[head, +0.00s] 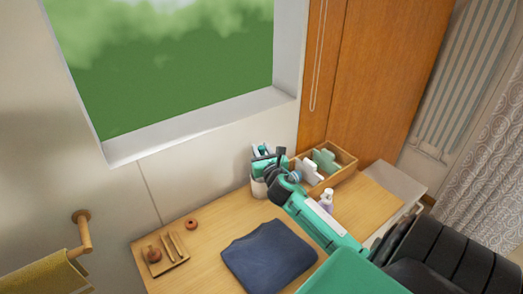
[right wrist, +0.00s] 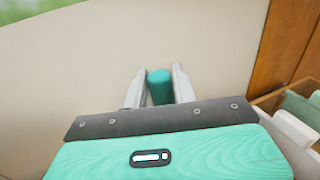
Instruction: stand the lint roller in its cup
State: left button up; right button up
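The lint roller (right wrist: 160,88) shows in the right wrist view as a teal cylinder end between my two fingers. Both fingers appear to press on its sides. In the head view a small teal end of it (head: 263,149) shows at my right gripper (head: 262,160). A white cup (head: 258,188) stands on the table right below this gripper, near the wall. The gripper hides the roller's lower part, so I cannot tell whether it is inside the cup or above it. My left gripper is not in view.
A wooden box (head: 345,174) with white and green items stands right of the gripper. A white-and-purple bottle (head: 327,198) stands close to my right arm. A folded navy cloth (head: 268,257) and a small wooden tray (head: 163,268) lie on the table. The wall is close behind the cup.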

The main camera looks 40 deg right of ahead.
jog(key=o, duration=0.4)
jog(key=b+v, duration=0.3)
jog(key=v, duration=1)
jog(key=shift+s+a, duration=0.2)
jog(key=shift+s, duration=0.2)
jog(key=shift+f, duration=0.1)
dwell(0.4)
